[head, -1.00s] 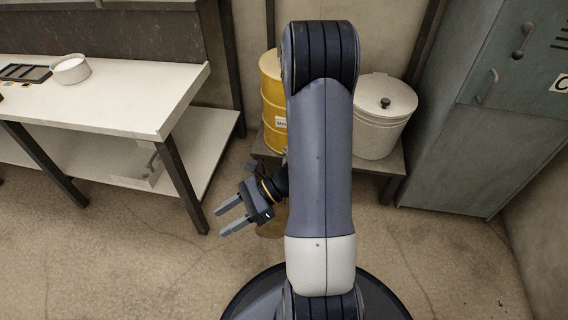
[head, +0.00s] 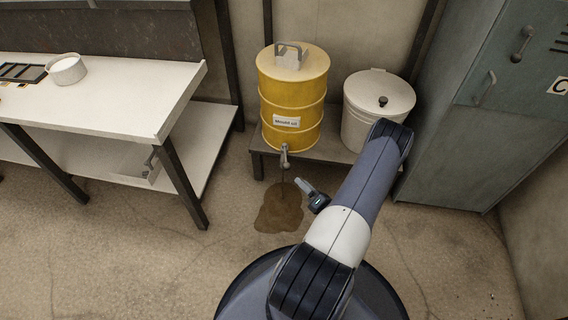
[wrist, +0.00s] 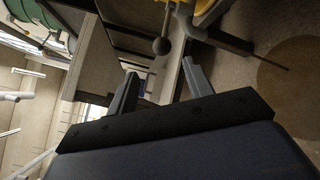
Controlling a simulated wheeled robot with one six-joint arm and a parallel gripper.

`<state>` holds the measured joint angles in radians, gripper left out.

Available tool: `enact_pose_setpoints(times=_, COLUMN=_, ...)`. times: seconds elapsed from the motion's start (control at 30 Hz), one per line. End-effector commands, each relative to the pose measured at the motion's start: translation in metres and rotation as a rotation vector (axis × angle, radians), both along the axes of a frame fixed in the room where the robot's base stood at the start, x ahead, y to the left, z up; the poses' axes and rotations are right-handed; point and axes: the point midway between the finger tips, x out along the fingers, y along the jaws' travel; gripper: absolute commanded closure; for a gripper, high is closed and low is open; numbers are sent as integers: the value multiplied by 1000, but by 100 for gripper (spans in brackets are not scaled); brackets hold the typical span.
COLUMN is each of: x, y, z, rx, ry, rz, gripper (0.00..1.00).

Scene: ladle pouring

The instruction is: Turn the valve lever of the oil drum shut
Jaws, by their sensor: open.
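The yellow oil drum (head: 292,92) stands on a low dark stand, with a label on its front. Its metal valve (head: 284,154) is at the bottom front. A thin dark stream runs from it down to a brown puddle (head: 278,212) on the floor. My gripper (head: 301,184) is open and empty, below and a little right of the valve in the head view. In the wrist view, the valve lever (wrist: 162,44) ends in a round knob just beyond the open fingers (wrist: 158,80), apart from them. The drum's edge (wrist: 204,7) shows at the top.
A white lidded bin (head: 378,105) stands right of the drum on the same stand (head: 330,147). A grey-green cabinet (head: 460,150) is at the right. A white workbench (head: 110,95) with a bowl (head: 66,69) is at the left. Floor between bench and stand is clear apart from the puddle.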

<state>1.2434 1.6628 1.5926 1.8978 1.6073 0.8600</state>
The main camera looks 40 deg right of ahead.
Motion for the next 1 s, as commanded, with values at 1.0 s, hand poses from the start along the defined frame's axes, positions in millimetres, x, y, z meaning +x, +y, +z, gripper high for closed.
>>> enact_pose_setpoints(times=1.0, x=106, y=-4, z=-2, rx=6, ry=-1, rz=-14, gripper=51)
